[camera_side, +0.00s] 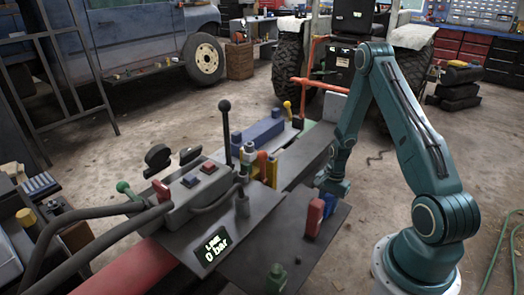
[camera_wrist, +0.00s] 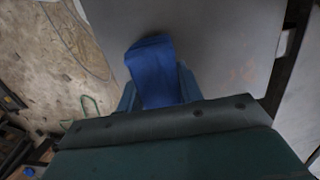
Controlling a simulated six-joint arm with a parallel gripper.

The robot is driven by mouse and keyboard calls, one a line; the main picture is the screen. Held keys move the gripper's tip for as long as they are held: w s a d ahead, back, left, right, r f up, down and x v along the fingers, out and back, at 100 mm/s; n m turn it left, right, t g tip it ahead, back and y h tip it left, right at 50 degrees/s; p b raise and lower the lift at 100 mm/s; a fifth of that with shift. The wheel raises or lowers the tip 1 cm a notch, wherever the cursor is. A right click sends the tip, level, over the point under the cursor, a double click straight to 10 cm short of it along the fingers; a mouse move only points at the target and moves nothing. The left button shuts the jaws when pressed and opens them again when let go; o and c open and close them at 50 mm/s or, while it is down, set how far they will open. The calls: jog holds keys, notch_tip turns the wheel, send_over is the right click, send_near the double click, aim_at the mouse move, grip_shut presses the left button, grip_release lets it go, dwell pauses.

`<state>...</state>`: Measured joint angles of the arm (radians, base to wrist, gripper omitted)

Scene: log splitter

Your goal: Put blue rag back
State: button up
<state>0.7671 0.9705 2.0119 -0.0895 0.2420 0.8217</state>
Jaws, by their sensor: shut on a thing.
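The blue rag (camera_wrist: 151,62) is between my gripper's (camera_wrist: 157,86) two teal fingers in the wrist view, and the fingers are shut on it. The rag sticks out past the fingertips over a grey metal plate. In the side view my gripper (camera_side: 332,187) points down at the right part of the plate. A small blue patch of the rag (camera_side: 328,206) shows just below it, right behind a red block (camera_side: 315,217). I cannot tell whether the rag touches the plate.
The dark metal plate (camera_side: 275,240) carries the red block and a green bottle (camera_side: 276,279) near its front. The plate between display and red block is mostly clear.

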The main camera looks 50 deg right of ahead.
aim_at(330, 195)
jog(key=shift+f, duration=0.4)
jog(key=o, duration=1)
jog(key=shift+c, duration=0.2)
jog(key=shift+r, duration=0.25)
notch_tip(330, 195, up, 13)
jog(key=d, duration=0.1)
jog(key=shift+d+r, duration=0.2)
jog(key=shift+d, duration=0.15)
jog(key=shift+w+r, duration=0.1)
